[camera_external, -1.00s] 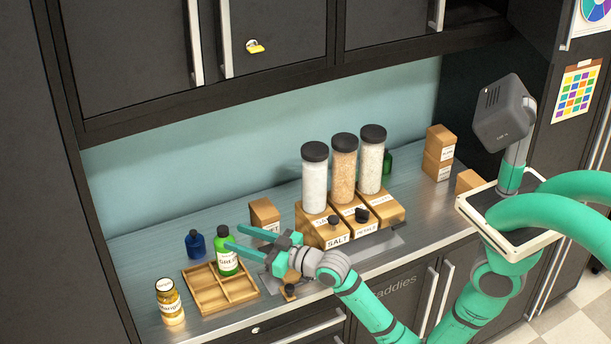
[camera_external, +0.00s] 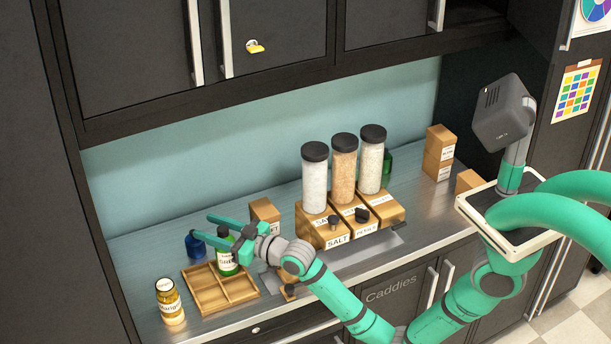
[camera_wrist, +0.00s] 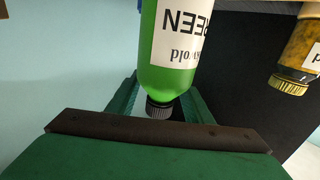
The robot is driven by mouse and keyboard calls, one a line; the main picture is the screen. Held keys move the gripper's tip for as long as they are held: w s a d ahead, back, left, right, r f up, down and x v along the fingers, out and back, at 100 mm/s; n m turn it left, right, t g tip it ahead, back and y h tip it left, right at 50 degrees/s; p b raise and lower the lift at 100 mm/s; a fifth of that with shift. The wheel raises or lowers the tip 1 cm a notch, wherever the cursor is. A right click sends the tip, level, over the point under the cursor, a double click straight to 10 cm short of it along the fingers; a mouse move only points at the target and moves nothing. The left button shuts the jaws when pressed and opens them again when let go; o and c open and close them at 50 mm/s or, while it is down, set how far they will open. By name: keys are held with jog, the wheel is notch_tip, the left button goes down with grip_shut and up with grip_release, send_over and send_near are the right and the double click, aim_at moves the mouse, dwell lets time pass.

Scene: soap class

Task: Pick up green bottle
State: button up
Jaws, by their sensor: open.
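The green bottle (camera_external: 227,262) has a dark cap and a white label reading "GREEN". It stands upright in a back compartment of a wooden divided caddy (camera_external: 207,304). My gripper (camera_external: 204,227) is open, with one finger on either side of the bottle's cap and neck. In the wrist view the bottle (camera_wrist: 172,75) appears upside down, its cap between the two green fingers (camera_wrist: 163,100). I cannot tell whether either finger touches it. A second dark green bottle (camera_external: 387,166) is partly hidden behind the jars at the back.
A dark blue bottle (camera_external: 195,248) stands just behind the caddy, close to the lower finger. A yellow jar (camera_external: 169,303) stands left of the caddy; it also shows in the wrist view (camera_wrist: 301,50). Tall jars (camera_external: 314,184) on wooden stands and a wooden box (camera_external: 265,211) are to the right.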

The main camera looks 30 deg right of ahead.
grip_shut()
jog(key=shift+r, duration=0.15)
